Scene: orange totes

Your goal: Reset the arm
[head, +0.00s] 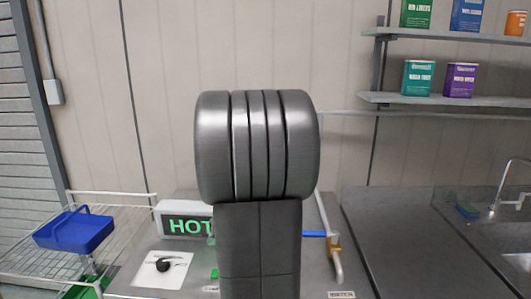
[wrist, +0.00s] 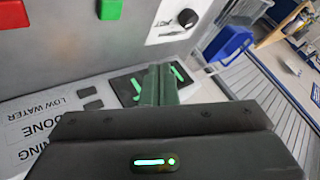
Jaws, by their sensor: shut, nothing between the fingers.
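My arm (head: 258,245) stands upright in the middle of the head view, with a large grey rounded joint at its top. It hides part of the counter and wall behind it. My gripper itself does not show in the head view. In the wrist view my gripper (wrist: 160,80) points over a pale machine panel, its dark fingers together with nothing between them. A dark patch with green marks lies around and beyond the fingertips. I cannot tell whether the fingers touch the panel.
A HOT sign (head: 186,225) and a black knob (head: 163,265) are left of my arm. A blue basket (head: 75,231) sits on a wire rack (head: 30,262). Right are a sink (head: 518,262) and shelves (head: 440,98) with tins. Red (wrist: 13,14) and green (wrist: 111,9) buttons are near my gripper.

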